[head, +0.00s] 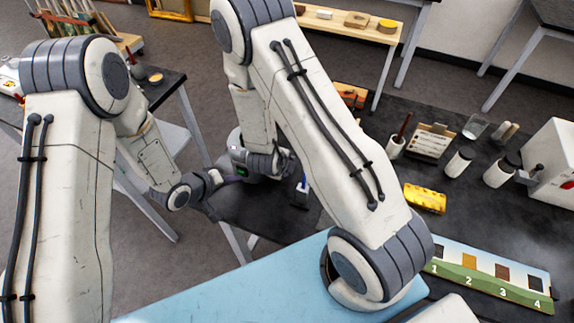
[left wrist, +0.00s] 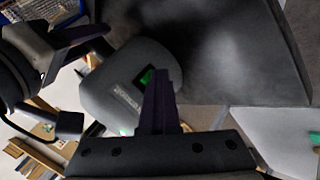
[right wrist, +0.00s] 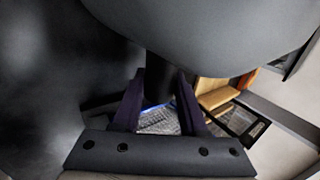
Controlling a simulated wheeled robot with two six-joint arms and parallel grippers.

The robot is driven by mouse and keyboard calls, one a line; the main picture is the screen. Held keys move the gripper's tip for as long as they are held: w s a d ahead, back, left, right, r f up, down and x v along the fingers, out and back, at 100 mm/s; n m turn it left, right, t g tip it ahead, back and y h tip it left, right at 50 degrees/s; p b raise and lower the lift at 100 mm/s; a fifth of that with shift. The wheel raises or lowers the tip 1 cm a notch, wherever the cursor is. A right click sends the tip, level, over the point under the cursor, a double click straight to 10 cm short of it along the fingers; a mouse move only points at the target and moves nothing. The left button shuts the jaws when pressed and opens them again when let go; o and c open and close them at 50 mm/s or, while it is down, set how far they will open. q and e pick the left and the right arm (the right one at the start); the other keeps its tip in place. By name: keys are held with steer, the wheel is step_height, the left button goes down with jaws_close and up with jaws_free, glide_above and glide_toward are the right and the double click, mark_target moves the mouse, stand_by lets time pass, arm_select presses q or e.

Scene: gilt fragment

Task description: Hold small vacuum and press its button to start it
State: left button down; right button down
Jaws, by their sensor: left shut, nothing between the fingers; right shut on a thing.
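My right gripper (right wrist: 162,95) is shut on the vacuum's dark handle, with one finger on each side. My left gripper (left wrist: 160,75) is shut and empty. Its fingertips overlap the button's edge in the left wrist view; I cannot tell whether they touch it. In the head view the left gripper (head: 228,180) is beside the vacuum.
A dark bench (head: 470,225) on the right holds a yellow object (head: 425,198), jars and a numbered sample board (head: 490,278). A light blue surface (head: 260,285) lies in front. A wooden shelf (head: 345,25) stands behind. Open floor shows between the tables.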

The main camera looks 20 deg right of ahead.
arm_select(q)
steer(key=shift+s+a, duration=0.3)
steer(key=shift+a, duration=0.05)
steer(key=shift+s+a, duration=2.1)
steer(key=shift+a, duration=0.1)
arm_select(e)
steer(key=shift+c, duration=1.8)
jaws_free()
